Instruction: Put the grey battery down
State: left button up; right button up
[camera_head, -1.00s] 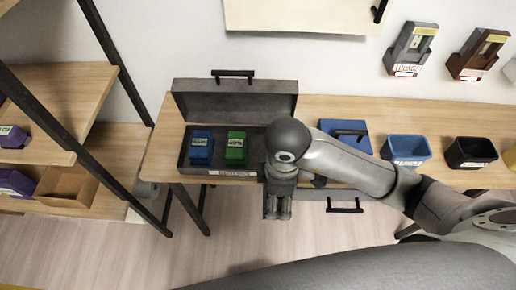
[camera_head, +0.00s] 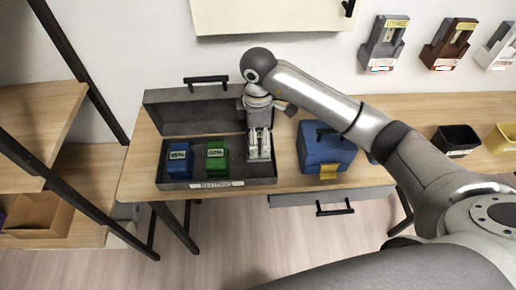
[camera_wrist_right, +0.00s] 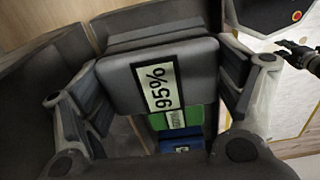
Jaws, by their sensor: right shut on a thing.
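My right gripper (camera_head: 259,157) is at the right part of the open grey box (camera_head: 222,184), pointing down beside the green battery. In the right wrist view, my right gripper (camera_wrist_right: 165,95) is shut on the grey battery (camera_wrist_right: 118,82), which has a 95% label. The fingers are on both sides of it. In the head view the grey battery is mostly hidden by the gripper, and I cannot tell whether it touches the box floor. The green battery (camera_head: 217,160) and the blue battery (camera_head: 179,160) stand in the box to the left. My left gripper is not in view.
The box lid (camera_head: 200,112) is raised behind the gripper. A blue toolbox (camera_head: 325,152) with a handle stands close to the right. A black bin (camera_head: 456,138) and a yellow bin (camera_head: 502,138) are farther right. A shelf stands at the left.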

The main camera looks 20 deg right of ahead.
notch_tip(320, 180, down, 6)
jog(key=shift+s+f+p, duration=0.1)
jog(key=shift+p, duration=0.7)
jog(key=shift+f, duration=0.25)
jog(key=shift+f, duration=0.15)
jog(key=o, duration=1.3)
jog(key=shift+f, duration=0.1)
jog(key=shift+r, duration=0.2)
notch_tip(320, 180, up, 8)
jog(key=shift+f+b, duration=0.25)
jog(key=shift+b, duration=0.35)
